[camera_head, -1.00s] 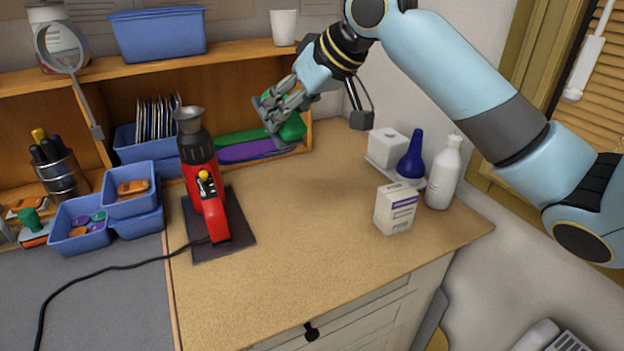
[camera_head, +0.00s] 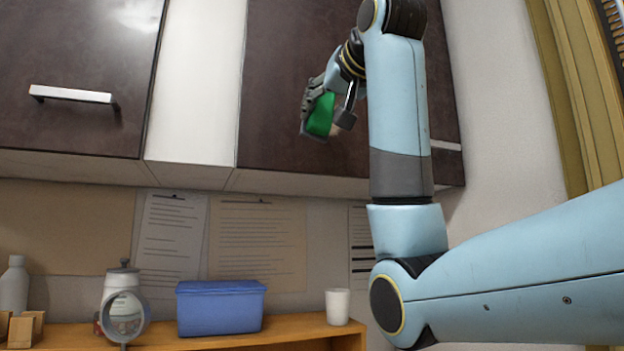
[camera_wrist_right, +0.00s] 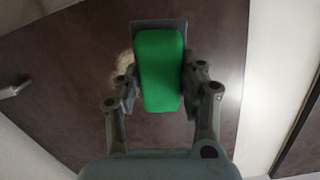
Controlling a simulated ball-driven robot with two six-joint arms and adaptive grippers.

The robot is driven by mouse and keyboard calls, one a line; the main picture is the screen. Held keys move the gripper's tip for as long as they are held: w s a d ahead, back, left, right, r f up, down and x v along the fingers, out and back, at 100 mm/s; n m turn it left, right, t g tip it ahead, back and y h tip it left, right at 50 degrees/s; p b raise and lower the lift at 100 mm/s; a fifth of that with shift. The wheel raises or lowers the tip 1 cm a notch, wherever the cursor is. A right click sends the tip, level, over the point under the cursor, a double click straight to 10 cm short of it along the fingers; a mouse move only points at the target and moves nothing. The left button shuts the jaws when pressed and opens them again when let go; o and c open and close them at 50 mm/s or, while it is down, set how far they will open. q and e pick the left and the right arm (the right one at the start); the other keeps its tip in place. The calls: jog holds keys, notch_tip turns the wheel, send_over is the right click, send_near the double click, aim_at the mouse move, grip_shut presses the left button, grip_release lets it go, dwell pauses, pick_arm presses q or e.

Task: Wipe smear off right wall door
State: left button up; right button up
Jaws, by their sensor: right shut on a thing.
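The right wall door (camera_head: 290,60) is a dark brown cabinet door in the upper middle of the head view. It fills most of the right wrist view (camera_wrist_right: 75,75). My right gripper (camera_head: 317,108) is shut on a green block, probably a sponge (camera_wrist_right: 160,70), in front of the door's lower part. A pale smear (camera_wrist_right: 125,66) shows at the left edge of the block in the wrist view; the block may hide more of it. I cannot tell whether the block touches the door. My left gripper is not in view.
Another dark wall door (camera_head: 75,70) with a bar handle (camera_head: 70,94) is at the left, past a white panel (camera_head: 195,80). A window frame (camera_head: 570,80) stands at the right.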

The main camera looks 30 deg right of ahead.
aim_at(317, 106)
jog(key=r, duration=0.1)
jog(key=s+r, duration=0.1)
jog(key=shift+s+d+r+t, duration=0.1)
jog(key=shift+s+r+t, duration=0.1)
jog(key=shift+r+t, duration=0.15)
jog(key=x, duration=0.6)
jog(key=shift+w+p, duration=0.15)
jog(key=shift+p, duration=0.25)
jog(key=shift+p+x, duration=0.35)
jog(key=shift+x, duration=0.5)
